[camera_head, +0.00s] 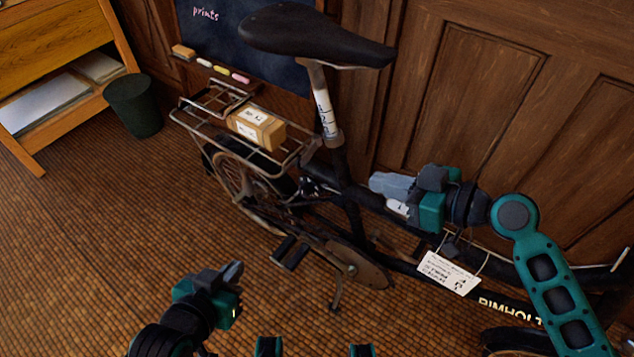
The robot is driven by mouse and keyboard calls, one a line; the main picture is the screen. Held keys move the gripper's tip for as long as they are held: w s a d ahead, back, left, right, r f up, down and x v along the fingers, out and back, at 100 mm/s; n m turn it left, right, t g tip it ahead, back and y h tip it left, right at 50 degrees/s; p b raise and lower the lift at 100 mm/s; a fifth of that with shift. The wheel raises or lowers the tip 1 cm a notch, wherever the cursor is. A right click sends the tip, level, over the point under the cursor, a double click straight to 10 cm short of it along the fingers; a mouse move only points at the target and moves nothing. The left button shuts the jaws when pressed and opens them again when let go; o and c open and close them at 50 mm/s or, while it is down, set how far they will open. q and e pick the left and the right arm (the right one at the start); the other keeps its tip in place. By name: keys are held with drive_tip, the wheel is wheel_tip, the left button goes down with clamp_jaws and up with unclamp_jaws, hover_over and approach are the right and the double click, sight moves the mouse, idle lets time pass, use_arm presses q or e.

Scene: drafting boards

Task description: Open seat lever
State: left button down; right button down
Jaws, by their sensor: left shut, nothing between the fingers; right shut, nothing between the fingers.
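The bicycle's black saddle (318,36) sits on a pale seat post (322,100) with dark marks. The post enters a collar (333,139) at the top of the dark frame. I cannot make out a separate seat lever at the collar. My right gripper (374,184) is shut and empty, pointing left. In the picture it lies just below and right of the collar, over the bicycle frame; whether it touches the frame I cannot tell. My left gripper (238,268) is shut and empty at the lower left, in front of the bicycle's pedal area and apart from the collar.
A rear rack (200,124) carries a small cardboard box (257,127). A paper tag (448,272) hangs by the frame. Wood panelling (478,90) and a chalkboard (230,40) stand behind. A dark bin (134,106) stands beside wooden shelving (60,40). The tiled floor at left is clear.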

drive_tip(key=b, duration=0.2)
approach(304, 162)
drive_tip(key=shift+y, duration=0.3)
drive_tip(key=x, duration=0.5)
drive_tip(key=shift+w+f, duration=0.15)
use_arm(q)
drive_tip(key=shift+w+d+f, duration=0.4)
drive_tip(key=shift+w+f, duration=0.05)
drive_tip(key=shift+f, duration=0.05)
use_arm(e)
drive_tip(key=shift+x, duration=0.8)
